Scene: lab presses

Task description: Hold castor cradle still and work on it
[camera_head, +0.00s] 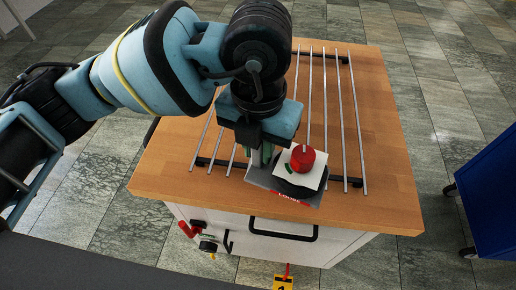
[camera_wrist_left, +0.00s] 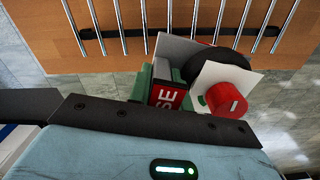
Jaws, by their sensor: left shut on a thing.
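The castor cradle (camera_head: 258,176) is a grey bracket with a red lettered label on its front, at the front edge of the wooden table. It carries a black round castor (camera_head: 291,186), a white square plate (camera_head: 313,180) and a red knob (camera_head: 303,158). My left gripper (camera_head: 262,156) points down, shut on the cradle's left part. In the left wrist view, green finger pads (camera_wrist_left: 145,84) lie beside the red label (camera_wrist_left: 168,97), and the red knob (camera_wrist_left: 228,99) sits to the right. I cannot tell whether the cradle touches the table. My right gripper is out of view.
A rack of several metal rods (camera_head: 341,110) lies on the wooden tabletop (camera_head: 390,165) behind the cradle. The white cabinet front below has a black handle (camera_head: 284,236) and a red fitting (camera_head: 188,230). A blue cart (camera_head: 490,200) stands right. The tabletop's right side is clear.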

